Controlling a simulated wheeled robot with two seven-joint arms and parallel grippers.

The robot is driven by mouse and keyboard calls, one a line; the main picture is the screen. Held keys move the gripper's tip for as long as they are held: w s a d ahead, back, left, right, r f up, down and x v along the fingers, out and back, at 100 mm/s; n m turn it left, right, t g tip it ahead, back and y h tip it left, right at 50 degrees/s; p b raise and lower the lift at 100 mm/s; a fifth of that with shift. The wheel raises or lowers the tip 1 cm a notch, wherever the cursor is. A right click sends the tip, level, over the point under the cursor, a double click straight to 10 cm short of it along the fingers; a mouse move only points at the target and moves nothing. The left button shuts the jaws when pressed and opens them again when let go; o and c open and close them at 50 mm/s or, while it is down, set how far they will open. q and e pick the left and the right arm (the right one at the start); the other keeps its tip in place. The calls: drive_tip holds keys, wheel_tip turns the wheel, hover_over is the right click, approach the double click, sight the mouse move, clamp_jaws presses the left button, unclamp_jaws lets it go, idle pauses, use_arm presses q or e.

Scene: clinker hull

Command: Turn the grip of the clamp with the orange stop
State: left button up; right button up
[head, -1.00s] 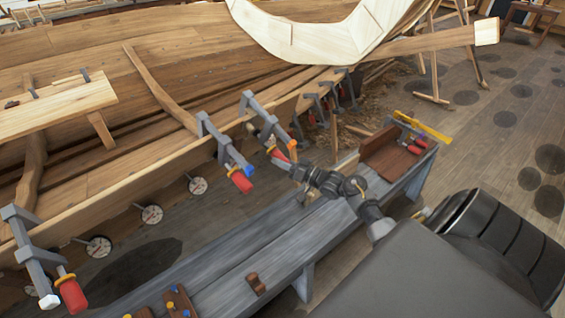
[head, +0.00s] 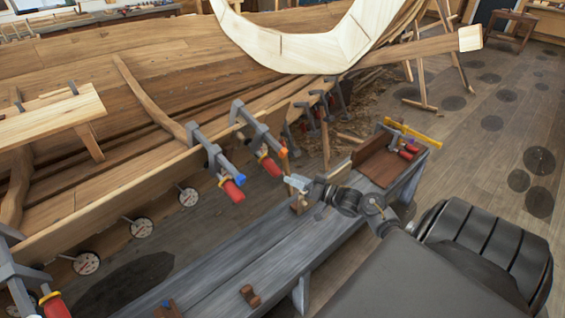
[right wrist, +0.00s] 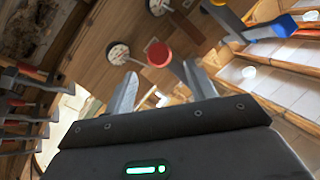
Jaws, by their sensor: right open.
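The clamp with the orange stop (head: 258,138) is a grey bar clamp on the hull's plank edge. Its orange stop (head: 284,152) is at the bar's end, and its red grip (head: 271,167) hangs below, pointing down and right. My right gripper (head: 290,180) is open, just right of and below the grip's end, apparently apart from it. In the right wrist view, the round red grip end (right wrist: 158,53) shows beyond and between the open fingers (right wrist: 159,72). My left gripper is not in view.
A similar clamp with a blue stop (head: 240,181) and red grip (head: 231,192) is close on the left; its blue stop shows in the right wrist view (right wrist: 284,26). Another clamp (head: 20,275) is at lower left. A grey bench (head: 270,262) runs below, bearing a brown wooden box (head: 375,165).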

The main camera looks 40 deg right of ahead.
drive_tip(key=shift+v, duration=1.3)
drive_tip(key=shift+a+f, duration=0.1)
drive_tip(key=n+t+h, duration=0.1)
drive_tip(key=h, duration=0.3)
approach(279, 175)
drive_tip(key=w+a, duration=0.1)
drive_tip(key=a, duration=0.1)
drive_tip(key=w+n, duration=0.1)
drive_tip(key=w, duration=0.2)
drive_tip(key=w+n+h+p, duration=0.1)
drive_tip(key=w, duration=0.2)
drive_tip(key=w+r+n, duration=0.1)
drive_tip(key=w, duration=0.3)
drive_tip(key=shift+d+r+n+g+h, duration=0.1)
drive_tip(key=shift+d+n+g+h, duration=0.2)
drive_tip(key=shift+d+g, duration=0.1)
drive_tip(key=shift+w, duration=0.6)
